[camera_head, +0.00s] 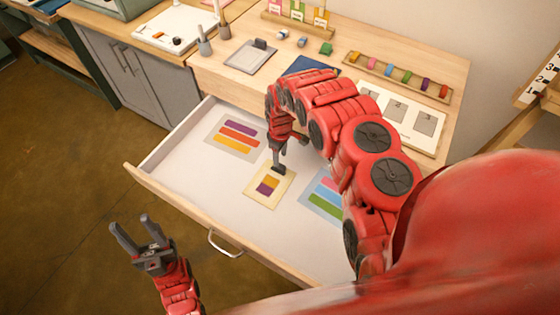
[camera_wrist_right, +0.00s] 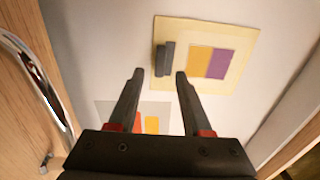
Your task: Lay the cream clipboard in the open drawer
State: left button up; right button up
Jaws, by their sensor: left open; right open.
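The cream clipboard (camera_head: 256,194) lies flat on the white floor of the open drawer (camera_head: 190,219), with an orange and a purple patch on it. In the right wrist view, the clipboard (camera_wrist_right: 182,30) shows its dark clip in front of my fingertips. My right gripper (camera_head: 279,170) is over the clip end of the clipboard, open, with nothing between its fingers. In the right wrist view, the right gripper (camera_wrist_right: 158,77) is apart from the clip. My left gripper (camera_head: 131,226) is open and empty, outside the drawer front at the lower left.
A grey sheet with purple, red and yellow bars (camera_head: 213,144) and a blue sheet with coloured bars (camera_head: 316,197) flank the clipboard in the drawer. The drawer handle (camera_head: 225,246) sticks out in front. The tabletop behind holds a grey tray (camera_head: 248,58), coloured blocks and a numbered board (camera_head: 431,136).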

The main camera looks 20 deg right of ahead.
notch_tip(320, 180, up, 7)
dwell(0.3)
jog(key=shift+s, duration=0.15)
dwell(0.4)
